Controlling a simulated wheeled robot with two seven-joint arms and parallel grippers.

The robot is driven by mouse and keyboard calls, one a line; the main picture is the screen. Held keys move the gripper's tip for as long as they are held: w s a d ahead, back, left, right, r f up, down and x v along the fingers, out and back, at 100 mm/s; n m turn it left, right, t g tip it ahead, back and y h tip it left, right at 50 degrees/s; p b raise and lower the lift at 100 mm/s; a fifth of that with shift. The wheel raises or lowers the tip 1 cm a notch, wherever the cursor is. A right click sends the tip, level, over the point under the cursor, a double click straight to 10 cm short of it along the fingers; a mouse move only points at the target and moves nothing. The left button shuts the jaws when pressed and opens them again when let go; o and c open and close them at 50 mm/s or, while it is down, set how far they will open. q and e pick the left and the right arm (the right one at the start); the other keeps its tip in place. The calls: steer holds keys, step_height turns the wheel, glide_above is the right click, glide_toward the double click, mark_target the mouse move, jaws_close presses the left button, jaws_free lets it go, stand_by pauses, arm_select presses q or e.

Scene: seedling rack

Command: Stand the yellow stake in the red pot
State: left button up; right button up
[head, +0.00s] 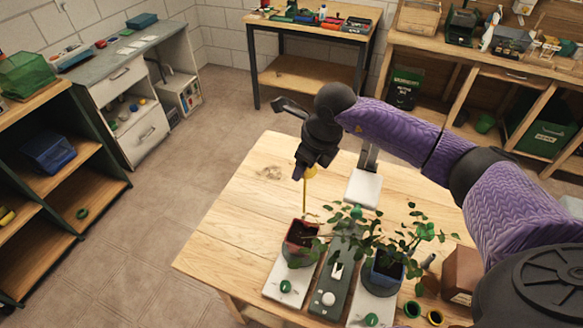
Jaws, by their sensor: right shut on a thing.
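The yellow stake (306,193) hangs roughly upright from my right gripper (307,171), which is shut on its upper part. Its lower end is just above or at the rim of the red pot (299,241); I cannot tell whether it reaches inside. The red pot stands on a pale base at the left of the row on the wooden table, with dark soil and a green plant leaning over its right side. My left gripper is not in view.
A blue pot (385,272) with a leafy plant stands to the right, its leaves spreading toward the red pot. A grey-green panel (335,284) lies between them. A brown box (461,273) is farther right. The table's left part (232,228) is clear.

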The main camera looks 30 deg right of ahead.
steer(key=shift+w+d+r+m+h, duration=0.1)
steer(key=shift+d+r+m+h, duration=0.25)
steer(key=shift+m, duration=0.35)
steer(key=shift+d+m, duration=0.2)
steer(key=shift+m, duration=0.1)
steer(key=shift+f, duration=0.25)
arm_select(q)
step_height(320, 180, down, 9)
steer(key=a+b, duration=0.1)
steer(key=b, duration=0.8)
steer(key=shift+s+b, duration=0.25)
steer(key=shift+b, duration=0.1)
arm_select(e)
step_height(320, 180, down, 12)
